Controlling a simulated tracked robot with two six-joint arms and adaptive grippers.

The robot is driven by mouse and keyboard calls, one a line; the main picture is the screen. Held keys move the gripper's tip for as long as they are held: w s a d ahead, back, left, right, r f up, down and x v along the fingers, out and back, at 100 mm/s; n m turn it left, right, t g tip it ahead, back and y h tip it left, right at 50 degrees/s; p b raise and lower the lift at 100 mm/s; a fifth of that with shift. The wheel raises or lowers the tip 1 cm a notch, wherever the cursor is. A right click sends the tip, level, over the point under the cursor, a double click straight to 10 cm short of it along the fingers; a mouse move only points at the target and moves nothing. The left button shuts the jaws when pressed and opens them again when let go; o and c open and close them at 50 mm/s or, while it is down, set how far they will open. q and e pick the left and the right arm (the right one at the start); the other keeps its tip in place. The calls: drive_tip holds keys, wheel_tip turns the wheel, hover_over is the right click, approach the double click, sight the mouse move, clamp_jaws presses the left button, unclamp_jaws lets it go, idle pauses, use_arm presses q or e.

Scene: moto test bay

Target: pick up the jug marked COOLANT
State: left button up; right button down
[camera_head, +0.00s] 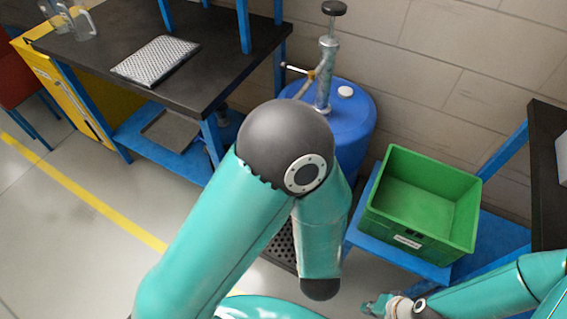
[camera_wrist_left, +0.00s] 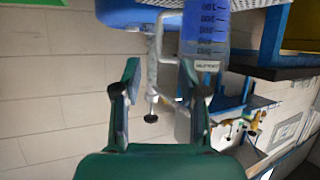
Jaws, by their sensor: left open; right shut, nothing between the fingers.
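In the head view, clear jugs (camera_head: 82,24) stand on the dark bench at top left, with no readable marking. My left gripper does not show in the head view. My right gripper (camera_head: 376,306) is shut and empty at the bottom, below the green crate.
A blue drum (camera_head: 357,112) with a hand pump (camera_head: 326,72) stands by the wall, partly behind my left arm. A green crate (camera_head: 417,241) sits on a blue shelf at right. The dark bench (camera_head: 103,38) holds a perforated plate (camera_head: 156,60). Floor at left is clear.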

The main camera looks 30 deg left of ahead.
use_arm(q)
drive_tip(key=x, duration=0.3)
drive_tip(key=b+x, duration=0.1)
drive_tip(key=x, duration=0.6)
drive_tip(key=shift+w+a+r+b, duration=0.2)
drive_tip(key=shift+w+r+b, duration=0.1)
drive_tip(key=shift+w, duration=0.1)
drive_tip(key=shift+d+p+x, duration=0.1)
drive_tip(key=shift+p+x, duration=0.1)
drive_tip(key=shift+x, duration=1.25)
drive_tip(key=shift+d+p+x, duration=0.15)
drive_tip(key=shift+p+x, duration=0.05)
drive_tip(key=shift+x, duration=1.3)
drive_tip(key=shift+w+f, duration=0.1)
clamp_jaws()
